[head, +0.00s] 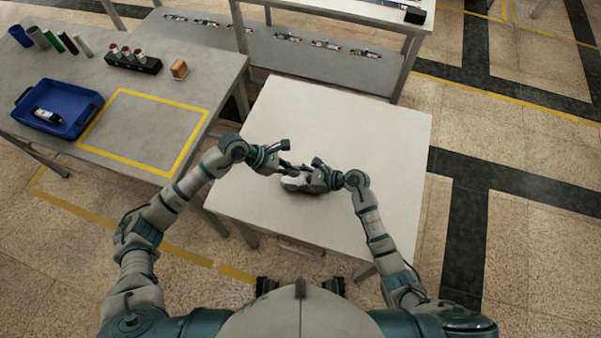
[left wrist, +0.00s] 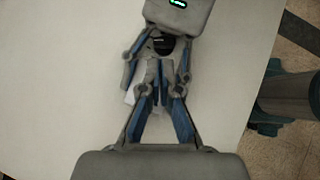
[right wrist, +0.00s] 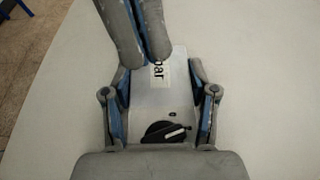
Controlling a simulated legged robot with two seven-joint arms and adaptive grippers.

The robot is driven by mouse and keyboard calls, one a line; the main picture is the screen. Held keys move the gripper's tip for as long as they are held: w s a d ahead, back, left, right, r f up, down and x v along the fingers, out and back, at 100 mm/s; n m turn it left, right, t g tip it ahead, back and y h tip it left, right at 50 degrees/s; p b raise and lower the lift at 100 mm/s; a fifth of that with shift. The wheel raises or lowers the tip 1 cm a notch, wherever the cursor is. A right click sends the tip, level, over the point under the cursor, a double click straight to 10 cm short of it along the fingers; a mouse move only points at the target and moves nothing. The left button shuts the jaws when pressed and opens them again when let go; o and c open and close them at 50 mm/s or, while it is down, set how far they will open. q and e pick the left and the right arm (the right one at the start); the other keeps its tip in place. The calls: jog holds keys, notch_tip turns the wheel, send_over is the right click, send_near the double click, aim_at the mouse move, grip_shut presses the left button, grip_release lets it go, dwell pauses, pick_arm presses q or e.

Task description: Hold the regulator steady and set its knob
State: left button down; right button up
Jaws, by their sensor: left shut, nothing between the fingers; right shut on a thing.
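The regulator (right wrist: 165,95) is a pale grey, flat-faced body with a "bar" label and a black knob (right wrist: 160,132). The knob's white pointer line points right and slightly up in the right wrist view. My right gripper (right wrist: 160,88) is shut on the regulator, one finger along each side. My left gripper (left wrist: 160,85) is shut and empty. Its fingertips show at the top of the right wrist view, over the regulator's end by the label, apart from the knob. I cannot tell whether they touch it. In the head view the grippers meet over the white table (head: 330,130) and largely hide the regulator.
A grey bench at left has a yellow-outlined square (head: 143,132), a blue tray (head: 82,122) with a dark-and-white item, a black rack (head: 133,62), several cylinders and an orange-brown block (head: 179,69). A shelved table stands behind. The white table is otherwise clear.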

aim_at(309, 181)
pick_arm(q)
jog(key=v, duration=0.4)
jog(key=shift+s+a+r, duration=0.15)
jog(key=shift+s+a, duration=0.05)
jog(key=shift+a, duration=0.1)
jog(key=x, duration=0.8)
jog(key=shift+s+d+f, duration=0.2)
jog(key=shift+s+f, duration=0.1)
jog(key=shift+f, duration=0.1)
jog(key=shift+s+d, duration=0.15)
jog(key=shift+d, duration=0.35)
